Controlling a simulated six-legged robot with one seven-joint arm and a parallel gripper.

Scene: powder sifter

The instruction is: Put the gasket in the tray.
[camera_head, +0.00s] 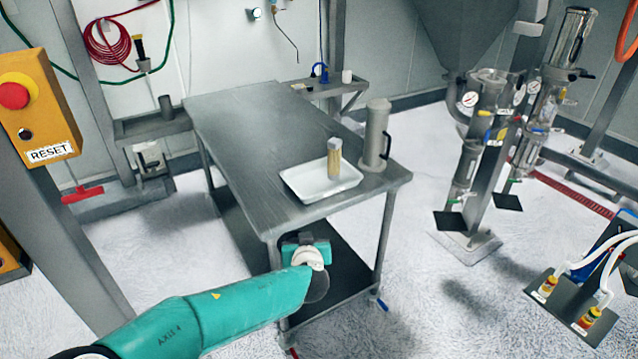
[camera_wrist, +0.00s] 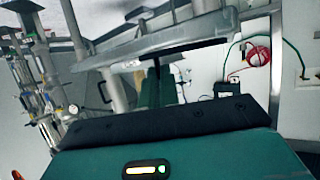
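A white shallow tray (camera_head: 296,189) lies on the near end of the steel table (camera_head: 240,125), with a tan, bottle-like item (camera_head: 334,160) standing in it. I cannot pick out the gasket with certainty. A small blue loop (camera_head: 320,72) on the back shelf may be it, but it is too small to tell. My gripper (camera_head: 306,240) is in front of the table's near edge, below the tabletop and apart from the tray. In the wrist view its teal housing and dark bar (camera_wrist: 160,122) fill the bottom, and its fingers cannot be made out.
A steel cylinder with a handle (camera_head: 376,135) stands on the table right of the tray. The table's far half is clear. A lower shelf (camera_head: 345,275) lies under the tabletop. A post with a reset box (camera_head: 40,110) is at left. Pipework (camera_head: 480,150) stands at right.

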